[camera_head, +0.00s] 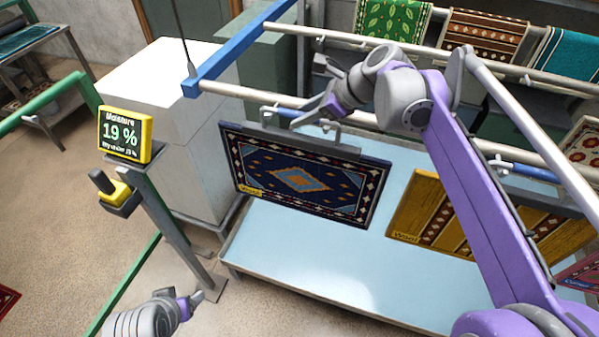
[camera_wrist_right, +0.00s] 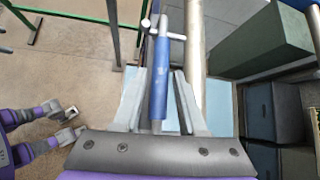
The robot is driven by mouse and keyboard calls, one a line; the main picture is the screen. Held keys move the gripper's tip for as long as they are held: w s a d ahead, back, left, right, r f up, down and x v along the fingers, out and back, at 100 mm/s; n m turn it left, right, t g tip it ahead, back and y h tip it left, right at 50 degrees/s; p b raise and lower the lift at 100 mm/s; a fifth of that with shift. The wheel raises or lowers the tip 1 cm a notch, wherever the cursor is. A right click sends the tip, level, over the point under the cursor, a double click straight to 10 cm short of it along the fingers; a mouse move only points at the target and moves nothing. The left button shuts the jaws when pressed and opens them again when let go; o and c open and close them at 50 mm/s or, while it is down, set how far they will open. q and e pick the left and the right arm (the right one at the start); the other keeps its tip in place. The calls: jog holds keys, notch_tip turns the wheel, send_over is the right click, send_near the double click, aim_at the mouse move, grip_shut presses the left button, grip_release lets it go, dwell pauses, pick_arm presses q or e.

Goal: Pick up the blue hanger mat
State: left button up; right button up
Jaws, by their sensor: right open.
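The blue hanger mat (camera_head: 300,181) is dark blue with a patterned border and an orange-and-light-blue central diamond. It hangs from a grey hanger bar (camera_head: 290,139) below the front rail, above a pale blue tray. My right gripper (camera_head: 318,107) is at the top of this hanger, open. In the right wrist view its two fingers stand on either side of a blue grip (camera_wrist_right: 158,85), with gaps showing. My left gripper (camera_head: 195,303) is low at the left, away from the mat; it also shows open and empty in the right wrist view (camera_wrist_right: 72,124).
A yellow patterned mat (camera_head: 420,215) hangs to the right, partly behind my right arm. More mats, including a green one (camera_head: 392,18), hang on the back rail. A moisture display (camera_head: 124,134) reading 19 % stands on a post at left. The pale blue tray (camera_head: 300,250) lies below.

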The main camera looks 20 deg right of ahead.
jog(key=shift+w+a+f, duration=0.4)
jog(key=shift+f, duration=0.05)
jog(key=shift+s, duration=0.1)
grip_shut()
dwell(1.0)
